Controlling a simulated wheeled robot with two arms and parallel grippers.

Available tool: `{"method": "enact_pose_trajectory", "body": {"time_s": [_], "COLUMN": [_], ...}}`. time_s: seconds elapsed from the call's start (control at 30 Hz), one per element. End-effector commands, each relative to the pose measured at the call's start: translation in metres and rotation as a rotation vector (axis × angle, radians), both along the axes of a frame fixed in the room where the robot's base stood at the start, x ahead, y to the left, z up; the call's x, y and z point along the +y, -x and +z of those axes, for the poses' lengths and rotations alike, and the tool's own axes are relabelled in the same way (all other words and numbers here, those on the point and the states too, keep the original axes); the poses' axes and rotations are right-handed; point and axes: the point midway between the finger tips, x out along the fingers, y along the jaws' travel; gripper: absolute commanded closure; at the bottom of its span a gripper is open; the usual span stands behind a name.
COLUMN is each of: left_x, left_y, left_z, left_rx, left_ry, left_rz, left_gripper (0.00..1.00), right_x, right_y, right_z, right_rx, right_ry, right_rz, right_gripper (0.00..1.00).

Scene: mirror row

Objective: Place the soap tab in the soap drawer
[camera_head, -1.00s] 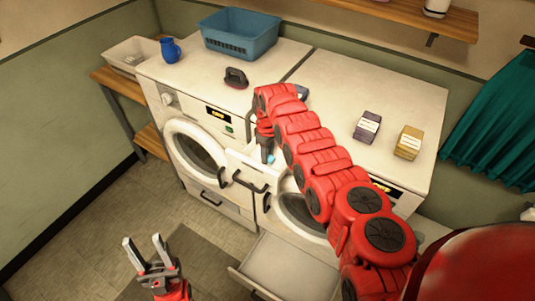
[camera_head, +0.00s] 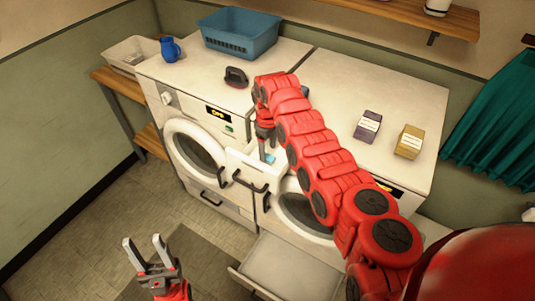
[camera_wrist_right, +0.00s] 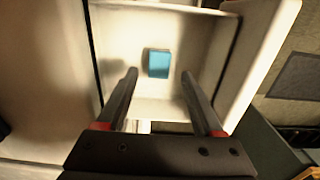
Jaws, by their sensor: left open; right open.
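The soap tab (camera_wrist_right: 158,63) is a small blue block lying on the floor of the open white soap drawer (camera_wrist_right: 160,107) in the right wrist view. In the head view the tab (camera_head: 271,158) is a small blue patch beside my right gripper, and the soap drawer (camera_head: 239,160) sticks out from the front of the machines. My right gripper (camera_wrist_right: 160,100) is open and empty over the drawer, fingers apart, with the tab showing beyond the gap between them. My left gripper (camera_head: 143,243) is open and empty above the floor at lower left.
A larger lower drawer (camera_head: 290,268) is pulled out near the floor. On the machine tops stand a blue basket (camera_head: 238,38), a blue jug (camera_head: 170,49), a dark-handled brush (camera_head: 236,77), a purple box (camera_head: 367,126) and a yellow box (camera_head: 409,142). My right arm crosses above the right machine.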

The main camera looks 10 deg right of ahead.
Motion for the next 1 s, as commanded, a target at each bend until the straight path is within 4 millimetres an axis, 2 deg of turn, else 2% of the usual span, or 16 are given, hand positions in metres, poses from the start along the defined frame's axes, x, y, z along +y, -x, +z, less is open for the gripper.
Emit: {"method": "enact_pose_trajectory", "body": {"time_s": [0.03, 0.2, 0.3, 0.4, 0.6, 1.0], "left_x": [0.0, 0.0, 0.0, 0.0, 0.0, 0.0], "left_y": [0.0, 0.0, 0.0, 0.0, 0.0, 0.0], "left_z": [-0.011, -0.032, -0.04, -0.042, -0.044, -0.043], "left_rx": [0.001, 0.001, 0.001, 0.001, 0.001, 0.001], "left_ry": [0.0, 0.0, 0.0, 0.0, 0.0, 0.0], "left_rz": [0.0, 0.0, 0.0, 0.0, 0.0, 0.0], "left_gripper": [0.5, 0.5, 0.5, 0.5, 0.5, 0.5], "right_x": [-0.001, 0.0, -0.001, 0.0, 0.0, 0.0], "right_y": [-0.003, -0.003, -0.002, -0.001, -0.001, -0.001], "right_z": [0.005, 0.045, 0.066, 0.077, 0.088, 0.088], "right_rx": [-0.011, -0.011, -0.008, -0.005, -0.004, -0.003], "right_ry": [-0.001, 0.001, 0.002, 0.001, 0.001, 0.0], "right_rz": [-0.002, 0.0, -0.001, -0.001, -0.001, -0.001], "right_gripper": [0.31, 0.31, 0.31, 0.31, 0.31, 0.31]}}
